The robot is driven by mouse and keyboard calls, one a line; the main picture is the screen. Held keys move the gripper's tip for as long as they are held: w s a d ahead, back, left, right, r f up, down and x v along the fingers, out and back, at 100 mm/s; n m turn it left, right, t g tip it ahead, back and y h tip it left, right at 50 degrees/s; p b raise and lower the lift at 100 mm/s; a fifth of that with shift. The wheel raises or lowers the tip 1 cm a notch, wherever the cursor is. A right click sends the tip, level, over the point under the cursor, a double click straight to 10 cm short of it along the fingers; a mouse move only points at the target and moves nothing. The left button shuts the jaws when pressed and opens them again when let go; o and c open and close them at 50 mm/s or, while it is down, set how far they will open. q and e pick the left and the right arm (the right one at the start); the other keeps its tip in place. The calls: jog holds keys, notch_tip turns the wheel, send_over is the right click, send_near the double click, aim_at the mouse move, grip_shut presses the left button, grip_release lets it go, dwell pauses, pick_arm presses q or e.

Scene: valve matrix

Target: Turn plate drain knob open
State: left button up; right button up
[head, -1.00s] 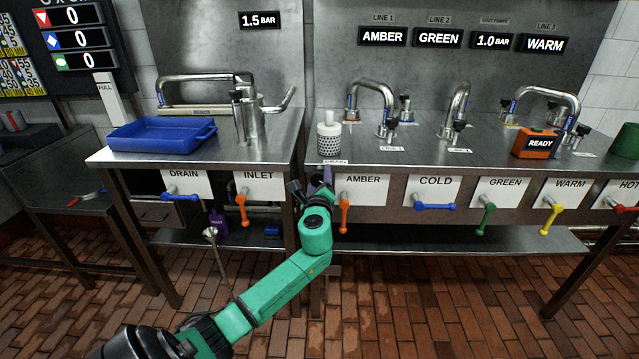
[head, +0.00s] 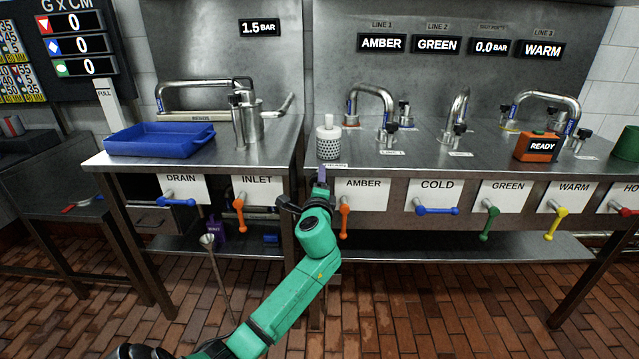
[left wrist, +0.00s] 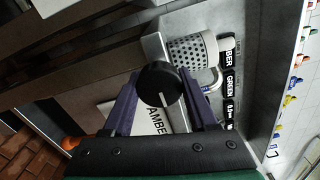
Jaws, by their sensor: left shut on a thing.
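The plate drain knob (left wrist: 160,82) is a round black knob with a white pointer mark, on the counter's front edge. My left gripper (left wrist: 162,80) has its two purple fingers on either side of it and is shut on it. In the wrist view the mark runs roughly along the fingers. In the head view my left gripper (head: 321,178) is at the counter edge between the INLET and AMBER labels, and it hides the knob. A small label, apparently DRAIN, lies just above it (head: 335,166). My right gripper is not in view.
A white perforated cylinder (head: 329,138) stands on the counter just behind the knob. The orange AMBER lever (head: 344,218) and orange INLET lever (head: 240,212) hang on either side of my gripper. A blue tray (head: 160,138) sits at left. A pressure display (head: 491,47) reads 0.0 BAR.

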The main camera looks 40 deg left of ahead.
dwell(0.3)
pick_arm(q)
jog(key=o, duration=1.4)
jog(key=v, duration=1.4)
jog(key=shift+s+d, duration=0.2)
jog(key=shift+s, duration=0.05)
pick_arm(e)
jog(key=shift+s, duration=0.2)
